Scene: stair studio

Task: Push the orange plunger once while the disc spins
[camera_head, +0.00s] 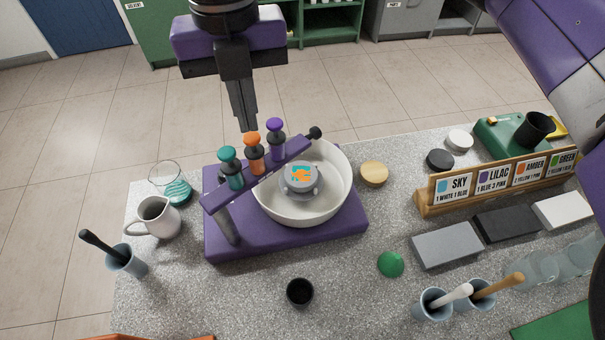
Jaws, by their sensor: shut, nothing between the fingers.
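The orange plunger (253,147) stands upright on the sloping purple bar of the spin-art machine (285,237), between a teal plunger (230,165) and a purple plunger (275,136). The white bowl (331,204) of the machine holds a round disc (300,176) with orange and blue paint on its top. Whether the disc is turning cannot be told from one frame. My gripper (249,126) points down with its fingers shut and empty. Its tips are right above or just behind the orange plunger's cap; contact cannot be told.
A white jug (155,217), a glass with teal liquid (171,184) and a cup with a brush (125,261) stand at left. A small black cup (299,292) and green dome (390,263) lie in front. A wooden card rack (437,200) is at right.

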